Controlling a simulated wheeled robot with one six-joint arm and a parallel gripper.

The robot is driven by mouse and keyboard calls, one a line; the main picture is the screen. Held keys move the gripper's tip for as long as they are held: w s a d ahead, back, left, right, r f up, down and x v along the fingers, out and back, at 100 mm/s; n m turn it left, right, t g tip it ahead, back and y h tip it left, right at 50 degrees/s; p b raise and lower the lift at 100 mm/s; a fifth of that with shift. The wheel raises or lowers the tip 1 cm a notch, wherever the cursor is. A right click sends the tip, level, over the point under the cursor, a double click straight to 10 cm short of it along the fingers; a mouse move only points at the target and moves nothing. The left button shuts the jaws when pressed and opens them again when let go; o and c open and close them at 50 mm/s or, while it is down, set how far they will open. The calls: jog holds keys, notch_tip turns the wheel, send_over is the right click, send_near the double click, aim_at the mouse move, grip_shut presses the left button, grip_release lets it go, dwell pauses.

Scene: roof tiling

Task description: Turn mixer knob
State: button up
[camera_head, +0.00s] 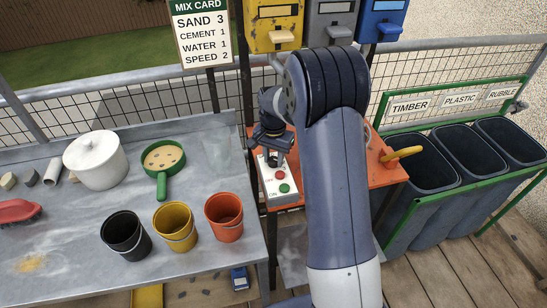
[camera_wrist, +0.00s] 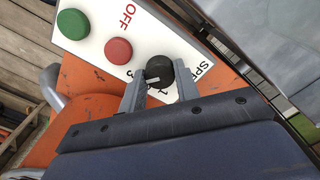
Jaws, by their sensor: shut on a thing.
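The mixer knob (camera_wrist: 159,71) is a black round dial with a white pointer mark on the white control panel (camera_wrist: 95,12). In the wrist view, my gripper (camera_wrist: 160,86) has one finger on each side of the knob and is shut on it. The panel also carries a red button (camera_wrist: 118,50) marked OFF and a green button (camera_wrist: 73,24). Part of the SPEED lettering and its numbers show around the knob; the rest is hidden by the fingers. In the head view, my gripper (camera_head: 272,158) is at the panel's upper end, and the knob is mostly hidden.
The mix card (camera_head: 201,35) reads SAND 3, CEMENT 1, WATER 1, SPEED 2. The panel sits on an orange stand (camera_head: 384,172). Black, yellow and orange buckets (camera_head: 225,220) stand on the grey bench at left. Grey bins (camera_head: 425,160) stand at right.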

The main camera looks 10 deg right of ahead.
aim_at(274, 159)
jog(key=shift+m, duration=0.6)
jog(key=o, duration=1)
jog(key=shift+c, duration=0.2)
notch_tip(274, 159, up, 11)
jog(key=shift+b, duration=0.3)
jog(key=shift+f, duration=0.2)
